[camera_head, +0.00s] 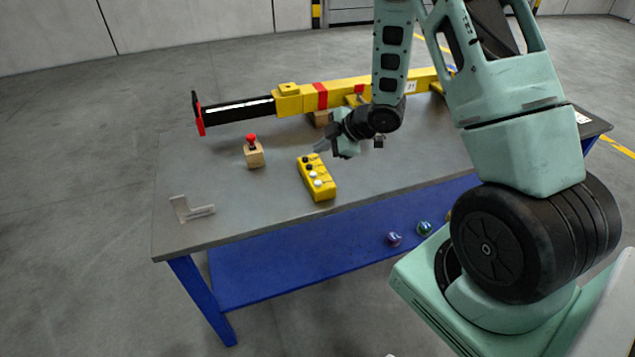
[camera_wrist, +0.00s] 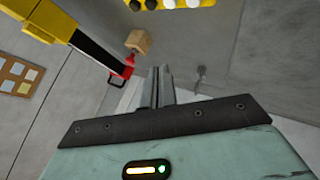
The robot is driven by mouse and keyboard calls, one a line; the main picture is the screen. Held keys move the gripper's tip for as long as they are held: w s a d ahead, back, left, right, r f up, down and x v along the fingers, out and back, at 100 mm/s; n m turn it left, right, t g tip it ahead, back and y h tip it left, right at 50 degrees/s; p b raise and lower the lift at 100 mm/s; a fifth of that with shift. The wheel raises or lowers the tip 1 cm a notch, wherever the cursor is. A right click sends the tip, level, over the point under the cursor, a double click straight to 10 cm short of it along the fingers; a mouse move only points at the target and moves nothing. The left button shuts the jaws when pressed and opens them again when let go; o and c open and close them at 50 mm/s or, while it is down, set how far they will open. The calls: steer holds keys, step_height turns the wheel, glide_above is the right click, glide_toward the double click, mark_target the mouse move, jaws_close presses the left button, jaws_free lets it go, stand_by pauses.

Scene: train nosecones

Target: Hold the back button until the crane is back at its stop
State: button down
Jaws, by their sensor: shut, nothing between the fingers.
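The yellow button box (camera_head: 319,188) lies on the grey table, with black and white buttons in a row on top. It also shows at the top edge of the wrist view (camera_wrist: 180,4), partly cut off. I cannot tell which button is the back button. The crane is a yellow beam (camera_head: 345,92) along the table's far side, its black arm (camera_head: 240,110) out to the left with a red end plate (camera_head: 198,114). My gripper (camera_head: 321,147) is shut and empty, apart from the buttons, just behind the box in the head view. Its closed fingers (camera_wrist: 161,86) show in the wrist view.
A wooden block (camera_head: 254,157) with a red knob (camera_head: 251,139) stands left of the box. A grey L-shaped bracket (camera_head: 190,209) lies near the table's left corner.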

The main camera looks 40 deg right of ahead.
mark_target(318, 183)
steer(key=shift+f, duration=0.1)
step_height(318, 183, down, 9)
steer(key=b, duration=0.7)
steer(key=shift+r, duration=0.2)
steer(key=shift+f, duration=0.1)
stand_by(1.7)
steer(key=shift+f+b, duration=0.3)
steer(key=shift+b, duration=0.2)
